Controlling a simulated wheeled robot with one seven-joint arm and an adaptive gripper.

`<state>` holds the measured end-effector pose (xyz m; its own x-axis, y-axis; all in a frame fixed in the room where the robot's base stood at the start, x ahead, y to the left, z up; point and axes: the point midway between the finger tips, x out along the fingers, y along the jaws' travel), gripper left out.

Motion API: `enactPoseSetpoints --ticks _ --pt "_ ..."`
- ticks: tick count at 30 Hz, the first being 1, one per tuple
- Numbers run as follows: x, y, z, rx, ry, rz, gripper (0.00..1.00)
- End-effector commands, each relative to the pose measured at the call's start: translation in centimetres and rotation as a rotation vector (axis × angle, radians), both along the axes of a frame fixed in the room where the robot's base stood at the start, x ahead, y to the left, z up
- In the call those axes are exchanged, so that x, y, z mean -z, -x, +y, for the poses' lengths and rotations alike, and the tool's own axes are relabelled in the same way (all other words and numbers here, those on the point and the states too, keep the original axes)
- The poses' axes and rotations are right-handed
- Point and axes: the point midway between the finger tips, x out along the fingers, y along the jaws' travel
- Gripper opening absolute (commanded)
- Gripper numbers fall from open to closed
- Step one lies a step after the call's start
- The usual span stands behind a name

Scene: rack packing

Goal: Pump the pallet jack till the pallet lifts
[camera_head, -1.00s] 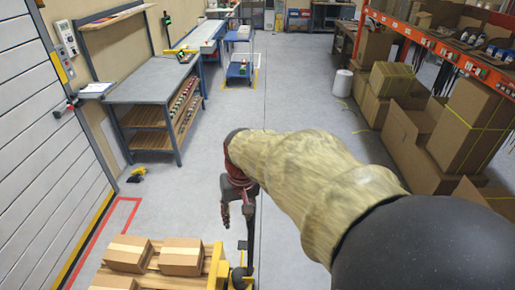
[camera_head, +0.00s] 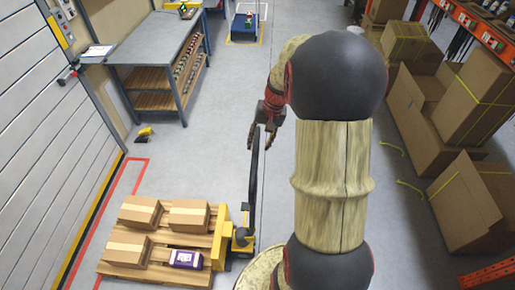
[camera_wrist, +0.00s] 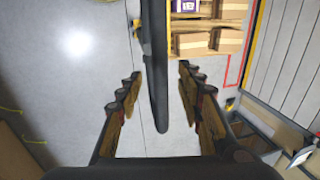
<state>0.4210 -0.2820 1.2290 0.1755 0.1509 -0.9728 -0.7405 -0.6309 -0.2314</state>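The yellow pallet jack (camera_head: 241,240) stands at the right end of a wooden pallet (camera_head: 158,262). Its black handle (camera_head: 253,185) rises almost upright; the handle also shows in the wrist view (camera_wrist: 155,75). The pallet carries several cardboard boxes (camera_head: 189,214) and a purple and white box (camera_head: 187,259). Whether the pallet touches the floor is hard to tell. My gripper (camera_head: 260,138) is at the upper end of the handle. In the wrist view my gripper (camera_wrist: 160,92) is open, with the handle between the spread fingers and apart from both; its depth is unclear.
A grey workbench (camera_head: 160,50) stands at the upper left, beside a white shutter door (camera_head: 40,140). Large cardboard boxes (camera_head: 465,205) and an orange rack (camera_head: 480,20) line the right. A yellow and black tool (camera_head: 145,134) lies on the floor. The middle floor is clear.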

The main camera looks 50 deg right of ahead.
Motion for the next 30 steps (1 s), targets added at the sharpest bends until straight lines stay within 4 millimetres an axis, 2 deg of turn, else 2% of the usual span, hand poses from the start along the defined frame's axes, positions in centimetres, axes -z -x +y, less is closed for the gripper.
enactPoseSetpoints --ticks 3,10,20,30 --pt "1.9 -0.3 0.4 -0.002 -0.001 0.003 0.37" --pt "4.1 -0.7 0.7 -0.001 0.000 0.000 0.37" --pt "4.5 -0.8 0.7 -0.001 0.002 0.000 0.37" --pt "4.5 -0.8 0.7 -0.001 0.002 0.000 0.18"
